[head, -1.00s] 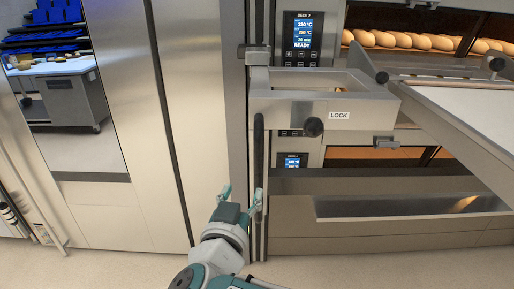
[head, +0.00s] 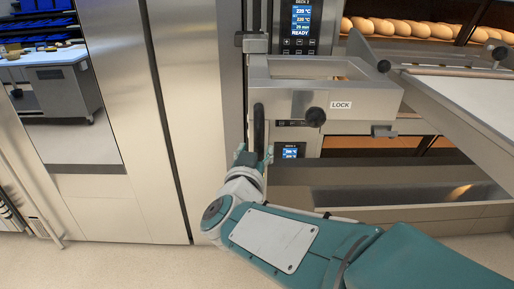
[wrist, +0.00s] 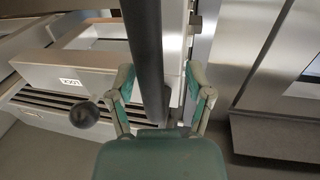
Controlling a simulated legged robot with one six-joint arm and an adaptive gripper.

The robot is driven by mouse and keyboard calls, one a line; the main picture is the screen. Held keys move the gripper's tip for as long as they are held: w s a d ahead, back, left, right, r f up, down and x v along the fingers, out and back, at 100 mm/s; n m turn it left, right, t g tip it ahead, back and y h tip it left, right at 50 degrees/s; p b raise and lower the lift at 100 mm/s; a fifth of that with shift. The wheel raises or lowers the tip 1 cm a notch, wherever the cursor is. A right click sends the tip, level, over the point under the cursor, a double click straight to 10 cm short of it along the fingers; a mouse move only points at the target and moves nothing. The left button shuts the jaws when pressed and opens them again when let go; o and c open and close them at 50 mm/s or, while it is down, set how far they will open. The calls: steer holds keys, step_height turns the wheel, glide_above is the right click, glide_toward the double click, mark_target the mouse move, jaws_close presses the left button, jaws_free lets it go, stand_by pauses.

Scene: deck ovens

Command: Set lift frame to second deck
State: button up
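The metal lift frame (head: 290,100) carries a LOCK label (head: 341,104) and a round black knob (head: 316,117). A black upright handle bar (head: 259,125) is on its left end. My gripper (head: 254,155) is at the lower part of this bar. In the wrist view, the bar (wrist: 146,50) runs between the two spread fingers of my gripper (wrist: 160,75), with gaps visible on both sides. The gripper is open. The upper deck panel (head: 300,22) reads DECK 2 and READY and is above the frame. Another lit panel (head: 290,151) is below it.
A white loading board (head: 470,100) slopes at the right. Bread loaves (head: 400,29) lie in the upper deck. A stainless ledge (head: 400,180) spans below the frame. Tall metal panels (head: 185,80) stand at the left, and a work table (head: 55,85) is behind.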

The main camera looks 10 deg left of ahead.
steer(key=shift+d+r, duration=0.1)
steer(key=shift+d, duration=0.6)
steer(key=shift+c, duration=0.3)
steer(key=shift+a, duration=0.1)
steer(key=c, duration=0.5)
steer(key=shift+a, duration=0.2)
jaws_close()
steer(key=shift+f, duration=0.4)
steer(key=o, duration=0.6)
jaws_free()
steer(key=shift+a, duration=0.25)
steer(key=shift+c, duration=0.2)
steer(key=shift+d, duration=0.1)
steer(key=s, duration=1.2)
steer(key=shift+d, duration=0.15)
